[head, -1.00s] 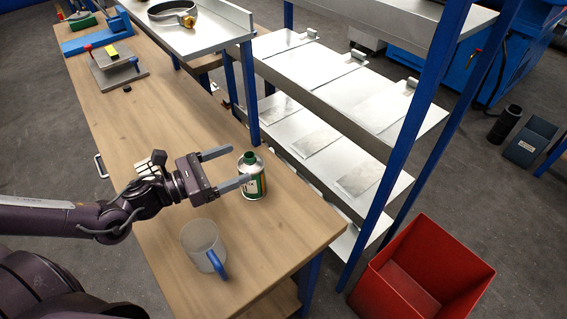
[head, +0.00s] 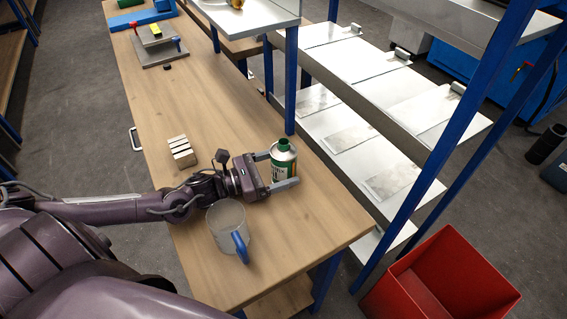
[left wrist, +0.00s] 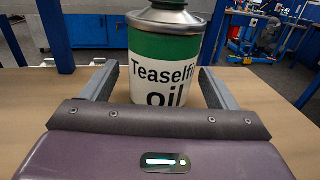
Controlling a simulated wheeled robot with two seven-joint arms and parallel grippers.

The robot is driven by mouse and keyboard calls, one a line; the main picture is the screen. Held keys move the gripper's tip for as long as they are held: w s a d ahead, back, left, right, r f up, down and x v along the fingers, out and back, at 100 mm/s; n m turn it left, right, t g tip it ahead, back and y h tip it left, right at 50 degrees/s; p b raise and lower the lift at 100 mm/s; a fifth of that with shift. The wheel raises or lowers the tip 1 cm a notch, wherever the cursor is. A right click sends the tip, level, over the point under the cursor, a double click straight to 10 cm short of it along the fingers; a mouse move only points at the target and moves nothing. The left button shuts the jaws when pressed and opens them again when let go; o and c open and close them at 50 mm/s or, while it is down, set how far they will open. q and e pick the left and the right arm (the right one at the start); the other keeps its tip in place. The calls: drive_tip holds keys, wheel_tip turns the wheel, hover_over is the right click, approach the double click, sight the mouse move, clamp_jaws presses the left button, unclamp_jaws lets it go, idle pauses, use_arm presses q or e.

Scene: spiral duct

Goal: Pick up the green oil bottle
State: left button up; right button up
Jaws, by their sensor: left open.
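The green oil bottle (head: 283,162), with a white label and green cap, stands upright on the wooden workbench. My left gripper (head: 279,170) is open around it, one finger on each side. In the left wrist view the bottle (left wrist: 165,62) sits between the two open fingers (left wrist: 158,88), and its label reads "oil". A small gap shows between the bottle and each finger. My right gripper is in neither view.
A small slotted block (head: 182,152) lies behind my wrist. A metal shelf rack (head: 400,110) with blue posts stands right of the bench, and a red bin (head: 440,280) is on the floor.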

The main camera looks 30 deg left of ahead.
sight(292, 164)
use_arm(q)
drive_tip(key=x, duration=0.3)
drive_tip(key=shift+w+d, duration=0.1)
drive_tip(key=shift+r, duration=0.1)
drive_tip(key=c, duration=1.2)
